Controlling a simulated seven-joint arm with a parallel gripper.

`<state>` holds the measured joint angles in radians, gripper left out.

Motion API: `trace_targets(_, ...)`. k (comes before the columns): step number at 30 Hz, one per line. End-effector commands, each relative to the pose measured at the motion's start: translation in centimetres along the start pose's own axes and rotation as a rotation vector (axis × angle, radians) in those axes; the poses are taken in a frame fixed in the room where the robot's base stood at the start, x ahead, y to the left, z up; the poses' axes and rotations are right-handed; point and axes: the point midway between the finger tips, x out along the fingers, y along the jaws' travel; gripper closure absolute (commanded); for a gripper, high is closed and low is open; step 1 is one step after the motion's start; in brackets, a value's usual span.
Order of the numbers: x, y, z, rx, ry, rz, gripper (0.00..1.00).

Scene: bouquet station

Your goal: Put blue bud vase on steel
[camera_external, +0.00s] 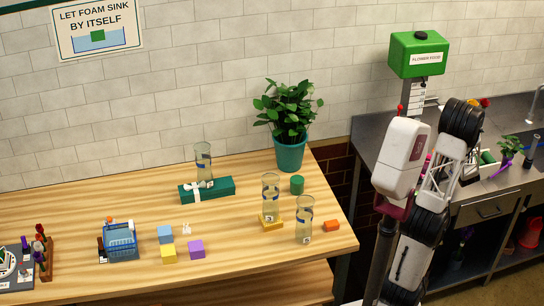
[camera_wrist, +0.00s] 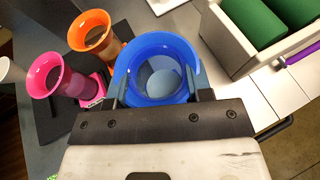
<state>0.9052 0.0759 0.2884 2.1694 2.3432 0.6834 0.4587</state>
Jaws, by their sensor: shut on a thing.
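The blue bud vase (camera_wrist: 155,65) sits between the fingers of my gripper (camera_wrist: 160,92) in the wrist view. My gripper is shut on it, and I look down into its round open mouth. The grey steel counter (camera_wrist: 165,25) shows behind it; it also runs along the right side of the external view (camera_external: 372,150). I cannot tell whether the vase's base touches the steel. In the external view my arm hides the gripper and the blue vase.
In the wrist view, a pink vase (camera_wrist: 45,75) and an orange vase (camera_wrist: 92,30) stand left of the blue one, near a dark mat (camera_wrist: 132,30). A pale crate (camera_wrist: 225,45) holding green blocks (camera_wrist: 250,22) is at upper right. A drawer handle (camera_wrist: 276,129) shows at lower right.

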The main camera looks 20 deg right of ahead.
Motion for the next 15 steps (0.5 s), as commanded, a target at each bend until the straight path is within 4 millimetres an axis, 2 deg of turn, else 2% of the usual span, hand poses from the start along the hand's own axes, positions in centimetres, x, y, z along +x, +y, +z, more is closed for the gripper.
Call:
trace_targets(9,3.5,-1.4,1.0,0.000,-0.001,0.001,1.00)
trace_targets(15,5.1,-2.1,1.6,0.000,-0.001,0.000,1.00)
